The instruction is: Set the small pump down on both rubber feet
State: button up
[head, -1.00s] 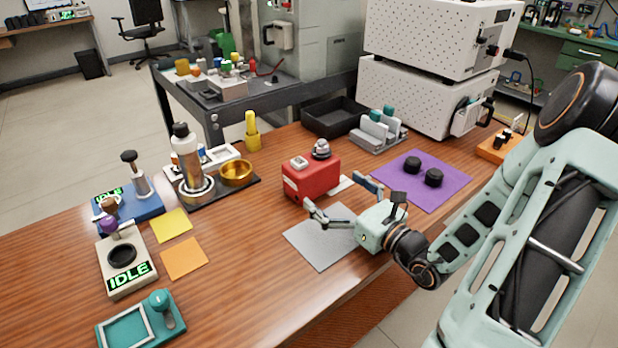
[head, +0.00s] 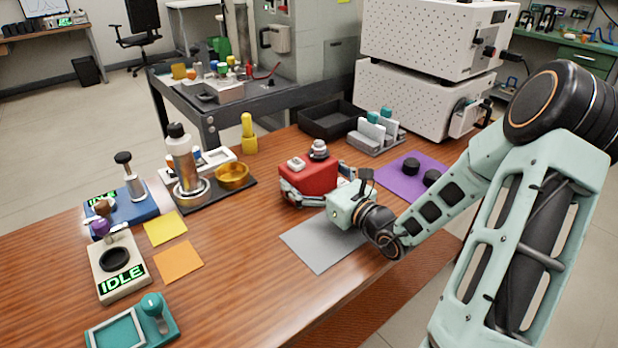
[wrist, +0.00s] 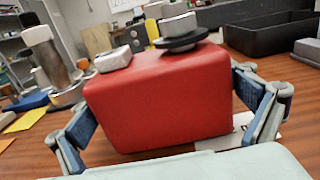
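The small pump is a red box (head: 310,176) with a dark and silver round fitting and a pale block on top. It stands upright on the wooden table. My gripper (head: 318,187) reaches around it, one finger on each side. In the wrist view the pump (wrist: 160,105) fills the space between the blue-padded fingers (wrist: 165,103), which are spread wide and very close to its sides; firm contact cannot be made out. Two black rubber feet (head: 410,166) (head: 432,178) stand on the purple mat (head: 400,181) to the right. The pump's underside is hidden.
A bare grey mat (head: 320,247) lies in front of the pump. A black tray (head: 330,122) and a grey rack (head: 376,140) stand behind. A white perforated cabinet (head: 412,95) bounds the back right. Bottle, brass bowl and idle devices stand left.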

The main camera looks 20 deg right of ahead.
aim_at(309, 162)
jog(key=shift+r, duration=0.1)
jog(key=c, duration=1.4)
jog(key=shift+r+p, duration=0.5)
jog(key=shift+r, duration=0.3)
jog(key=shift+c, duration=0.2)
jog(key=shift+s+r+p, duration=0.2)
jog(key=shift+r+p, duration=0.5)
jog(key=shift+r, duration=0.55)
jog(key=s+r+p, duration=0.7)
jog(key=p, duration=0.3)
jog(key=shift+s+a+r, duration=0.15)
jog(key=shift+s, duration=0.15)
jog(key=s+a+r+p, duration=0.1)
jog(key=s+p, duration=0.5)
jog(key=p, duration=0.5)
jog(key=shift+r, duration=0.35)
